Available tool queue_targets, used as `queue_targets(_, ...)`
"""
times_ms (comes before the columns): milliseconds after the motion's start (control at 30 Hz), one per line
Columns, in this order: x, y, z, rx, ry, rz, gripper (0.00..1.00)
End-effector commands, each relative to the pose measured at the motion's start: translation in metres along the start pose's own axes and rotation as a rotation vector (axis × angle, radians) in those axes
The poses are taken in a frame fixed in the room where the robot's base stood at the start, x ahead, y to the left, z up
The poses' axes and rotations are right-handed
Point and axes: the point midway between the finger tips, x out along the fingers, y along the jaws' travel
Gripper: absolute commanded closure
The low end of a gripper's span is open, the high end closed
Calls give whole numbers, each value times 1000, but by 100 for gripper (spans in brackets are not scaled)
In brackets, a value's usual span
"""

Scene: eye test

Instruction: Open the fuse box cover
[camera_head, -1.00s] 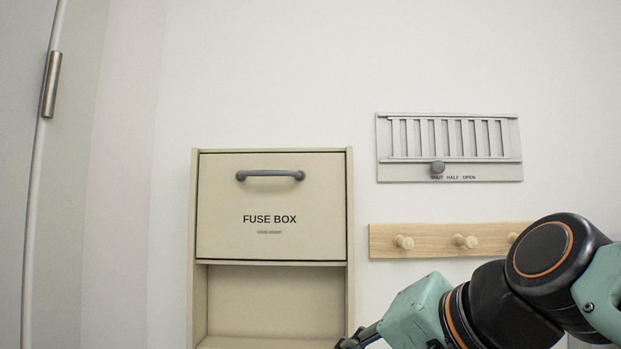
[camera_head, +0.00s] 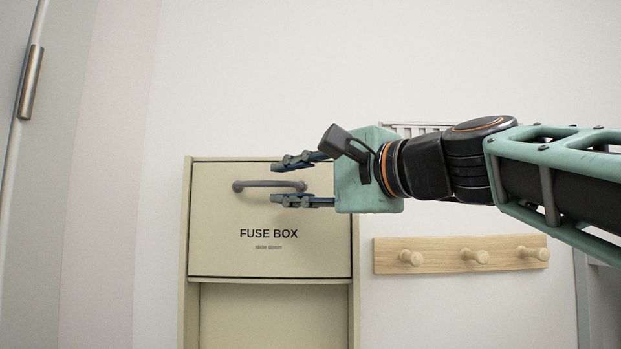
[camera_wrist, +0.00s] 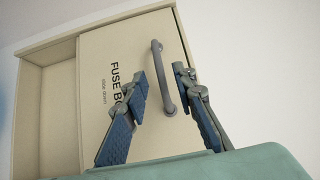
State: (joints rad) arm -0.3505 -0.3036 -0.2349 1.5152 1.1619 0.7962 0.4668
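The fuse box cover (camera_head: 225,250) is a beige panel marked FUSE BOX, sitting flat in the upper part of a beige box. Its grey bar handle (camera_head: 250,184) runs level near the top edge. My gripper (camera_head: 276,184) reaches in from the right, open, with one finger above the handle's right part and one below. In the wrist view, the cover (camera_wrist: 100,55) appears tilted, and the handle (camera_wrist: 161,70) shows between the two spread fingertips of my gripper (camera_wrist: 160,74). The fingers look apart from the bar.
An open compartment (camera_head: 270,320) lies below the cover. A wooden peg rail (camera_head: 435,254) is on the wall at right, below my arm. A vent panel (camera_head: 420,127) behind my arm is mostly hidden.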

Motion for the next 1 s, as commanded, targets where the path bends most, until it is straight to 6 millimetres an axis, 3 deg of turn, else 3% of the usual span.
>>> queue_targets(233, 35, -1, 0, 0, -1, 1, 75)
queue_targets(633, 42, 0, 1, -1, 0, 0, 75)
queue_targets(867, 42, 0, 0, -1, 0, 0, 100)
queue_targets(1000, 42, 0, 0, -1, 0, 0, 100)
